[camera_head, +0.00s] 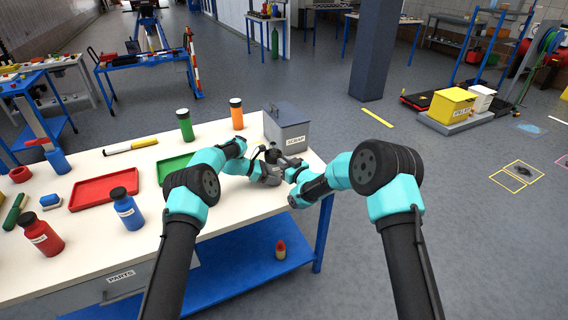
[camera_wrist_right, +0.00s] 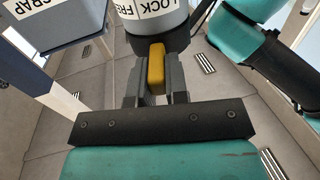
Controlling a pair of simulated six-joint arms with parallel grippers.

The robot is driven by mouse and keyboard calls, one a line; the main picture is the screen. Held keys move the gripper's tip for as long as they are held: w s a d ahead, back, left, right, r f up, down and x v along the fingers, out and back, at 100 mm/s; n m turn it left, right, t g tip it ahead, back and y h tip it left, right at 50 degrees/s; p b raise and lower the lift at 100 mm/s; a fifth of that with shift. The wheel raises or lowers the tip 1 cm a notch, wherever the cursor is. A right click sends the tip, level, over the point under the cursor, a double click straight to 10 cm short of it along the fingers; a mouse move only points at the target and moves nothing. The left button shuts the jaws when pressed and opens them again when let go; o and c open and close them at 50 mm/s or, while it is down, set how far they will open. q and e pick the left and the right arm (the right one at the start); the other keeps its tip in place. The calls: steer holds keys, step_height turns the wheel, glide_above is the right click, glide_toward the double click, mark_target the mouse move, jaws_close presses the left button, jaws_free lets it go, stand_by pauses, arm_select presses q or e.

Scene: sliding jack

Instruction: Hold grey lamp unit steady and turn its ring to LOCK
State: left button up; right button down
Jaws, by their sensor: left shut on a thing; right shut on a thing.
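The grey lamp unit (camera_head: 270,171) is at the right end of the white table, between my two grippers. In the right wrist view the lamp unit's pale body (camera_wrist_right: 158,26) carries LOCK and FREE labels. Below them is a dark ring (camera_wrist_right: 172,46) with a yellow tab (camera_wrist_right: 156,68). The tab lies about between the two labels. My right gripper (camera_wrist_right: 155,85) is shut on the yellow tab, a finger on each side. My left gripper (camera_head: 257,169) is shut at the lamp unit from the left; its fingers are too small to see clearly.
A grey SCRAP bin (camera_head: 287,128) stands close behind the lamp unit. Green (camera_head: 185,126) and orange (camera_head: 236,114) bottles stand at the back. A green tray (camera_head: 172,168), a red tray (camera_head: 90,192) and a blue bottle (camera_head: 127,211) are to the left. The table's right edge is close.

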steer(key=shift+a+h, duration=0.1)
steer(key=shift+h, duration=0.2)
steer(key=shift+s+a+m+t+h, duration=0.25)
steer(key=shift+a+m+t+h, duration=0.1)
steer(key=shift+m+t+h, duration=0.45)
steer(key=shift+s+a+m+t+h, duration=0.3)
steer(key=shift+m+t+h, duration=0.3)
steer(key=shift+m+h, duration=0.3)
steer(key=c, duration=1.1)
jaws_free()
steer(key=v, duration=1.2)
